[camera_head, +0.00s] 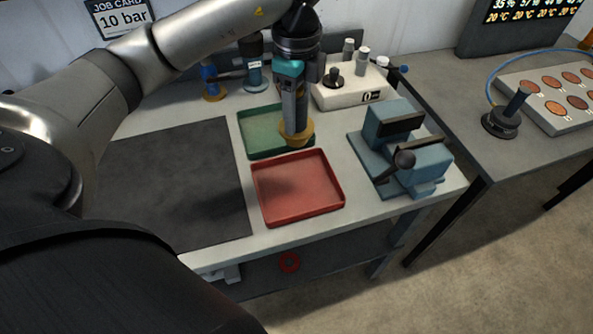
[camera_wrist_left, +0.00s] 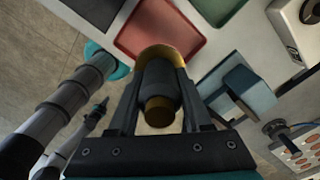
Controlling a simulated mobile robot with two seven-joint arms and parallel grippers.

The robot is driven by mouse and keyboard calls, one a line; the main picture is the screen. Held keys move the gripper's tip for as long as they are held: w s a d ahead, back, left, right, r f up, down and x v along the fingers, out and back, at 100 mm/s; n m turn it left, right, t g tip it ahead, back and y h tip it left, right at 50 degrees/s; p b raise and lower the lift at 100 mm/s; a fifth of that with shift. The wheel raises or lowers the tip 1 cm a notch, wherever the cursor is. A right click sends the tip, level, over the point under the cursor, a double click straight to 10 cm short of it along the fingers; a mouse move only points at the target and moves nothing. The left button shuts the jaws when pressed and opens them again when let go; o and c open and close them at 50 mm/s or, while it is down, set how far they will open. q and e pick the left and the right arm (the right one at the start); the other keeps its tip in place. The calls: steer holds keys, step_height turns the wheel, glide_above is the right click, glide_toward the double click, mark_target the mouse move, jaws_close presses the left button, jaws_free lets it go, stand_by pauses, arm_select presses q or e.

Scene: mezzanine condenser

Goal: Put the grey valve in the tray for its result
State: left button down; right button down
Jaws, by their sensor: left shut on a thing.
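My left gripper (camera_head: 296,112) points down and is shut on the grey valve, whose brass-yellow end (camera_head: 296,137) shows below the fingers. The left wrist view shows the valve's dark grey body (camera_wrist_left: 158,85) between the fingers, with brass at both ends. In the head view the valve overlaps the front right of the green tray (camera_head: 246,140), near the red tray (camera_head: 338,190). It appears held above them; its exact height is unclear. The visible floors of both trays are empty.
A blue vise (camera_head: 425,160) stands right of the trays. A white test unit (camera_head: 340,98) is behind. A blue valve (camera_head: 210,80) and another valve (camera_head: 256,75) stand at the back left. A dark mat (camera_head: 170,185) lies clear at left. A job card (camera_head: 122,18) reads 10 bar.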

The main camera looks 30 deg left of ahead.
arm_select(q)
steer(key=shift+f+b, duration=0.45)
steer(key=shift+f, duration=8.05)
steer(key=shift+c, duration=1.7)
jaws_free()
steer(key=shift+f, duration=0.15)
steer(key=shift+r, duration=0.3)
step_height(320, 180, up, 12)
steer(key=shift+f, duration=0.1)
